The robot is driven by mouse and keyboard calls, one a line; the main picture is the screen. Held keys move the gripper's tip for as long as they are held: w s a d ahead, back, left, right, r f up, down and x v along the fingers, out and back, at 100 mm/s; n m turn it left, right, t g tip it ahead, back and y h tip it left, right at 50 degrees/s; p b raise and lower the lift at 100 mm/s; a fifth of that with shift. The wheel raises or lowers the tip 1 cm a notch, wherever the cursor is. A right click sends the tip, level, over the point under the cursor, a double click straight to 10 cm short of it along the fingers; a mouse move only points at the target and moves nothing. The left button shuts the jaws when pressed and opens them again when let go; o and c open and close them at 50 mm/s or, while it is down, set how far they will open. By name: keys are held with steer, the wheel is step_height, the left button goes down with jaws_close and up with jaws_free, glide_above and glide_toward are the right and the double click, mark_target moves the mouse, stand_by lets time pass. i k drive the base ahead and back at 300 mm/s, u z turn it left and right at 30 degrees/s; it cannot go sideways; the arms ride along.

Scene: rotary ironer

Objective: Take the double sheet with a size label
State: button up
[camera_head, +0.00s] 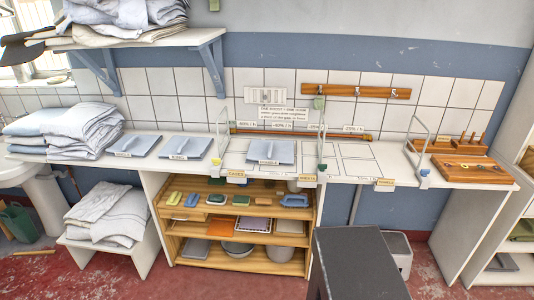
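Three flat, folded blue-grey pieces with small paper labels lie on the white counter (390,160): one at the left (133,144), one beside it (185,147), and one farther right (271,151) inside a marked area between wire frames. The label lettering is too small to read surely, so I cannot tell which piece is the double sheet. A stack of folded pale linen (85,128) stands left of them. My gripper is not in view.
A wooden shelf unit (240,245) with cloths, brushes and bowls stands under the counter. A wooden peg rack (462,168) is at the right end. A wall shelf (150,42) with linen overhangs the left. A low stand (140,250) holds more linen. A dark shape (25,46) at upper left is unclear.

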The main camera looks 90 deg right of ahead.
mark_target(261, 152)
steer(key=z, duration=0.2)
steer(key=i, duration=0.15)
steer(key=u, duration=0.15)
steer(key=k, duration=0.1)
steer(key=z, duration=3.15)
steer(key=i, duration=0.85)
steer(key=u, duration=0.05)
